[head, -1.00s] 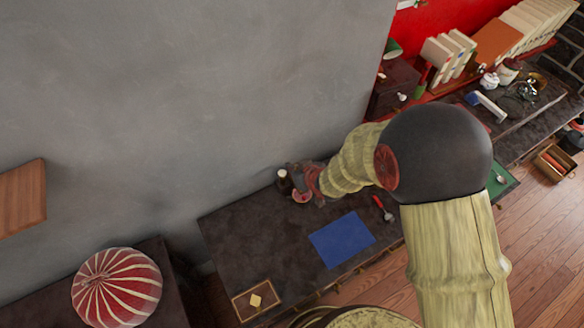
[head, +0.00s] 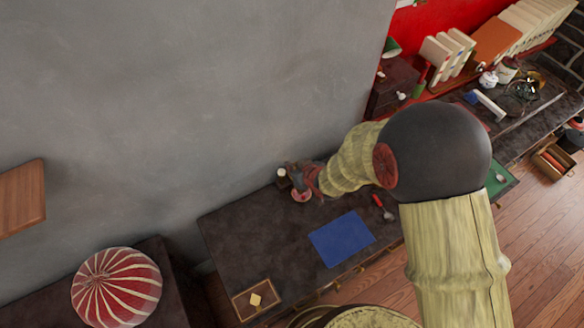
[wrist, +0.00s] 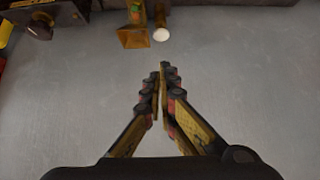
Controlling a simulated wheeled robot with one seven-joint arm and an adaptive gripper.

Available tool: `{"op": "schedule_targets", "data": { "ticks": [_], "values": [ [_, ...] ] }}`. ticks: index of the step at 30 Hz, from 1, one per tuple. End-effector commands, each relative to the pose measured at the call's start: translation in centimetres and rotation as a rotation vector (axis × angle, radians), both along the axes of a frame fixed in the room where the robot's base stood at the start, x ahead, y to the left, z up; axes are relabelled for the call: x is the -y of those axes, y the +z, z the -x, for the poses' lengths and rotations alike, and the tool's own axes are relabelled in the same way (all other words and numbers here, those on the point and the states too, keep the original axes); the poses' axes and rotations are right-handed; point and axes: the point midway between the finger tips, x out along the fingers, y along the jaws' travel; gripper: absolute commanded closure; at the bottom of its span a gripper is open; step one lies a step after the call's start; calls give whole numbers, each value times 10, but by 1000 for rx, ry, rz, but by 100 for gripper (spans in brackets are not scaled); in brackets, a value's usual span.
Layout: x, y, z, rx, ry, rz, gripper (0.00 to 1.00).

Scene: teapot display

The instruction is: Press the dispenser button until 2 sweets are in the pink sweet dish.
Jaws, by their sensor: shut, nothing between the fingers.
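The pink sweet dish (head: 301,196) is small in the head view, on the dark counter close to the wall, just below my gripper. Its contents are too small to tell. A dark upright object with a pale top (head: 282,178), perhaps the dispenser, stands just left of my gripper (head: 297,176). In the wrist view my gripper (wrist: 162,75) is shut and empty, its fingertips together before the grey wall. An orange, flared part (wrist: 134,38) and a round white knob-like part (wrist: 161,34) show beyond the fingertips at the top. I cannot tell whether the white part is the button; the fingertips look apart from it.
A blue mat (head: 341,239) and a red-handled spoon (head: 383,207) lie on the counter. A wooden tray with a yellow piece (head: 256,300) is at its front left corner. The grey wall (head: 200,100) rises close behind my gripper. A dark box (head: 393,88) stands further right.

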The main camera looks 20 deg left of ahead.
Motion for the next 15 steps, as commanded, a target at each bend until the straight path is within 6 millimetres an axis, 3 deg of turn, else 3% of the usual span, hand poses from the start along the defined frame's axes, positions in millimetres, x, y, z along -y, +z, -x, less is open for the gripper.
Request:
{"op": "schedule_targets", "data": {
  "ticks": [6,15],
  "values": [
    [-11,-1,1,28,15,-20,100],
    [-22,17,8,97,7,-58,100]
  ]
}}
